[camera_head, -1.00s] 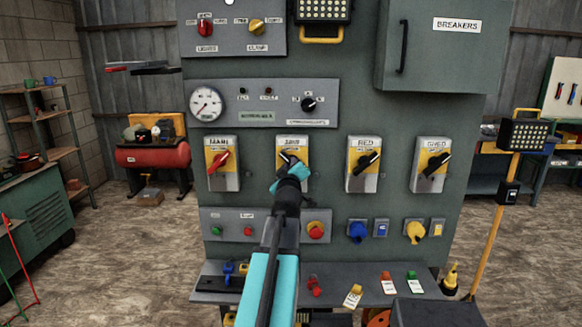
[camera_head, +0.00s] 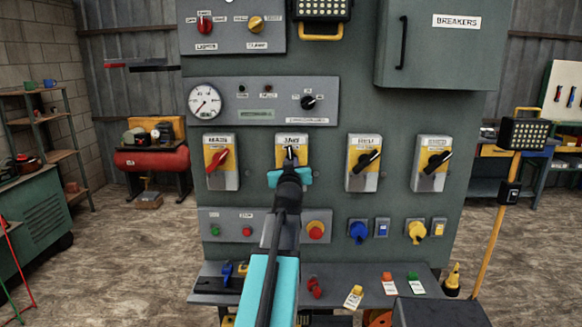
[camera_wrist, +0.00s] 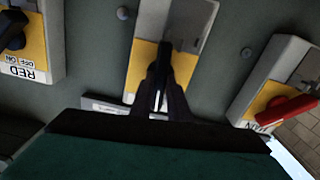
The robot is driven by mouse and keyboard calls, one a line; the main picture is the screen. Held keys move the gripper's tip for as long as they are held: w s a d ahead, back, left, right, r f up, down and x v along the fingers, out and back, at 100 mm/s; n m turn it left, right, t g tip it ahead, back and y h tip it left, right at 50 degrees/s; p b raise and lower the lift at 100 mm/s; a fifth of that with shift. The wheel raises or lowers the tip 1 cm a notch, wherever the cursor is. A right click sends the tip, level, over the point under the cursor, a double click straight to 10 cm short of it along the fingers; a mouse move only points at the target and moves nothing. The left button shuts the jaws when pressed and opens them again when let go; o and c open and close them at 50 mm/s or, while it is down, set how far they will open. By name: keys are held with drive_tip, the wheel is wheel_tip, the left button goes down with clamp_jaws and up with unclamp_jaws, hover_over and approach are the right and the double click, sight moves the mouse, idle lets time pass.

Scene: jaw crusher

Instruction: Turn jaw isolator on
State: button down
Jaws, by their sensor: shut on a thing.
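The jaw isolator (camera_head: 283,156) is a grey and yellow switch box on the green panel, second from left in its row. Its label reads like "JAWS". Its black handle (camera_head: 290,152) now points nearly straight up. My gripper (camera_head: 290,163) is at the front of this box and shut on the handle, covering its lower part. In the wrist view the box (camera_wrist: 150,75) fills the upper middle, and the dark fingers of my gripper (camera_wrist: 162,85) close around the handle. The on and off marks are hidden.
The MAIN isolator (camera_head: 221,178) with a red handle stands to the left. The RED isolator (camera_head: 355,178) and another isolator (camera_head: 427,178) stand to the right, both with slanted black handles. Push buttons (camera_head: 246,232) sit below, above a shelf (camera_head: 210,284) with tags and padlocks.

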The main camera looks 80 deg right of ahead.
drive_tip(key=m, duration=0.5)
drive_tip(key=m+p, duration=0.1)
drive_tip(key=m, duration=0.4)
drive_tip(key=shift+s+r, duration=0.1)
drive_tip(key=shift+s, duration=0.1)
drive_tip(key=shift+m, duration=0.3)
drive_tip(key=c, duration=1.7)
unclamp_jaws()
drive_tip(key=a+b, duration=0.1)
drive_tip(key=a, duration=0.2)
drive_tip(key=a+b, duration=0.1)
drive_tip(key=a, duration=0.2)
drive_tip(key=s+a+b, duration=0.1)
drive_tip(key=a, duration=0.1)
drive_tip(key=shift+a+f, duration=0.25)
drive_tip(key=shift+a, duration=0.15)
drive_tip(key=shift+a+b, duration=0.1)
drive_tip(key=shift+b, duration=0.4)
